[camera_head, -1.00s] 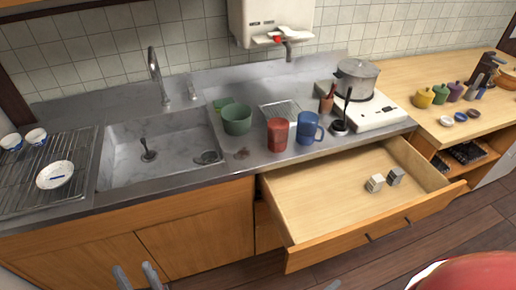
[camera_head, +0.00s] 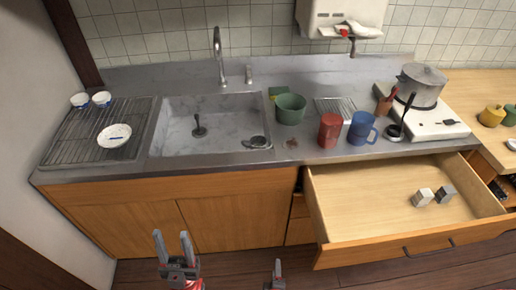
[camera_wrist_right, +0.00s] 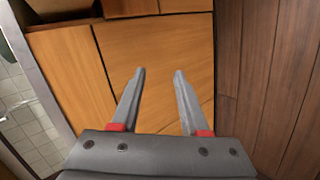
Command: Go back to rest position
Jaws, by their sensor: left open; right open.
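My left gripper (camera_head: 174,246) is open and empty at the bottom of the head view, in front of the lower cabinet doors and below the counter. My right gripper (camera_head: 277,268) shows at the bottom edge of the head view, only its tip in sight. In the right wrist view my right gripper (camera_wrist_right: 158,75) is open with nothing between its fingers, facing wooden cabinet fronts and the floor.
The drawer (camera_head: 337,256) stands open at the right, holding two small blocks, one light (camera_head: 422,197) and one grey (camera_head: 444,194).

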